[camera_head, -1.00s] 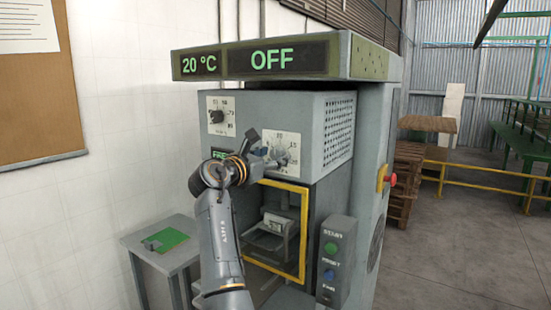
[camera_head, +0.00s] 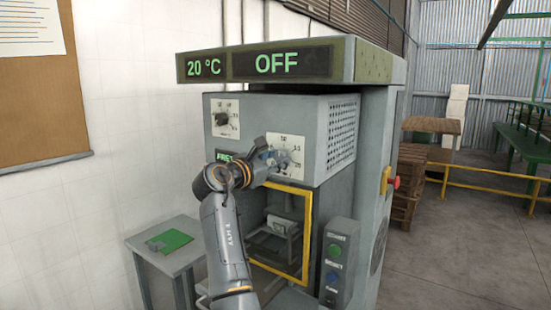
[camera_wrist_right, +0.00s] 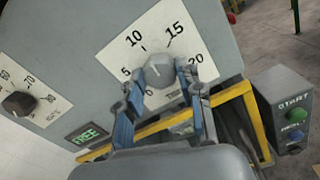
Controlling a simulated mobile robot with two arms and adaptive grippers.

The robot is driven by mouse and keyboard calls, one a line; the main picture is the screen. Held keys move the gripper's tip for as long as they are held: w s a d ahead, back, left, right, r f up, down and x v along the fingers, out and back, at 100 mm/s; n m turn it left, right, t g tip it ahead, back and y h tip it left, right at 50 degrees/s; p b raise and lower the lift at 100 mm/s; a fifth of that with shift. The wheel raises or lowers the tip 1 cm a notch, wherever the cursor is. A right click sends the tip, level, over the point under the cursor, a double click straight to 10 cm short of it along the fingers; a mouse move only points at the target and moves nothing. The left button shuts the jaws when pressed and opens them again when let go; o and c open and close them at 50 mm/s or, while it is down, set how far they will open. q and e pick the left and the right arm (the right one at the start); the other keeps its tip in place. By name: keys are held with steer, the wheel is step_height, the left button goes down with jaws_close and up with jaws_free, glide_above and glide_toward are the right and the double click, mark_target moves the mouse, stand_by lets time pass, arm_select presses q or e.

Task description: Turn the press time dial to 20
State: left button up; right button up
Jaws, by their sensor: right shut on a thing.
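The press time dial (camera_wrist_right: 158,69) is a round grey knob on a white scale plate marked 5, 10, 15 and 20. Its pale mark points up, roughly between 10 and 15; I cannot read it exactly. My right gripper (camera_wrist_right: 163,88) has one blue-grey finger on each side of the knob and is shut on it. In the head view, the right gripper (camera_head: 270,160) reaches the dial's plate (camera_head: 297,146) on the machine front and hides most of the knob. My left gripper is not in view.
Another dial (camera_head: 222,119) sits up and left. A green-lit display (camera_wrist_right: 88,135) reads FREE. Below are a yellow-framed opening (camera_head: 308,235) and a button box (camera_head: 338,265). The top display (camera_head: 275,64) reads 20 °C and OFF. A small table (camera_head: 150,240) stands left.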

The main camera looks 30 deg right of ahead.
steer(key=shift+r+m, duration=0.1)
steer(key=shift+m, duration=0.8)
steer(key=m, duration=0.2)
steer(key=shift+d+m, duration=0.1)
steer(key=shift+m, duration=0.2)
steer(key=m+b, duration=0.1)
steer(key=m, duration=0.4)
steer(key=shift+m, duration=0.3)
steer(key=m+b, duration=0.2)
steer(key=m, duration=0.4)
steer(key=shift+f+b, duration=0.2)
steer(key=shift+b, duration=0.1)
steer(key=m+b, duration=0.2)
steer(key=m, duration=0.3)
steer(key=shift+r+m, duration=0.1)
steer(key=shift+m, duration=0.3)
steer(key=o, duration=1.2)
steer(key=shift+c, duration=0.2)
steer(key=v, duration=1.2)
